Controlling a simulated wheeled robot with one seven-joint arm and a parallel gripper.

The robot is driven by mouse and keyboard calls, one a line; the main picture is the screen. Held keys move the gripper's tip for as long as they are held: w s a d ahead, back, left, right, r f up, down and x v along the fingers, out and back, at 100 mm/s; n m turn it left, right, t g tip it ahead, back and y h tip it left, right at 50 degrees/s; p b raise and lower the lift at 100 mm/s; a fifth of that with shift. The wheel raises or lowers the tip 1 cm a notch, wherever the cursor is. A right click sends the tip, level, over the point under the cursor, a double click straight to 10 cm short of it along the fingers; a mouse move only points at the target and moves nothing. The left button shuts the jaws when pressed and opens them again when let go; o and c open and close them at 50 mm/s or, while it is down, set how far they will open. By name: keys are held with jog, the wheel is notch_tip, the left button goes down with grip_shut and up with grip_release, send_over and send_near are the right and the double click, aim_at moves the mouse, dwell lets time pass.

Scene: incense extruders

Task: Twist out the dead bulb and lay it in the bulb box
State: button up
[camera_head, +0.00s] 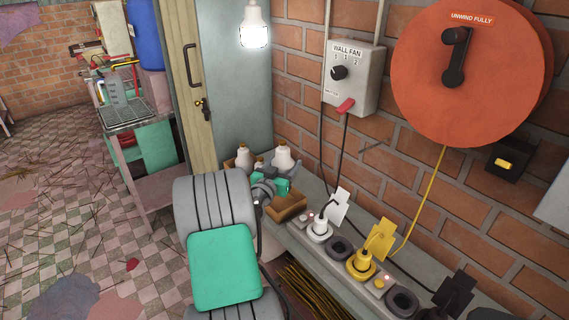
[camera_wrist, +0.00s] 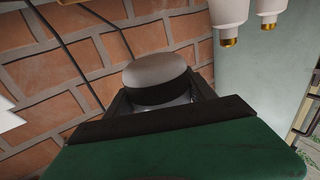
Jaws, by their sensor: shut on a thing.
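My gripper (camera_head: 284,183), with green fingers, is low over the brown open bulb box (camera_head: 291,212) at the bench's far end in the head view. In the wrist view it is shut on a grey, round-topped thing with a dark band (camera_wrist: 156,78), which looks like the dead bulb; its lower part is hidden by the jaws. White bulbs (camera_head: 243,157) stand in the box with caps up, one more (camera_head: 283,158) just behind my gripper. Two bulbs with brass caps (camera_wrist: 229,18) show in the wrist view. A lit bulb (camera_head: 254,27) hangs at the top of the head view.
The grey bench (camera_head: 277,230) runs along the brick wall with white and yellow plugs (camera_head: 361,263) and dark round sockets. A wall fan switch (camera_head: 352,77) and an orange cable reel (camera_head: 470,70) are above. A grey-green door (camera_head: 232,80) stands behind the box.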

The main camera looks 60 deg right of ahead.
notch_tip(320, 180, down, 9)
jog(key=b, duration=0.4)
jog(key=o, duration=1.3)
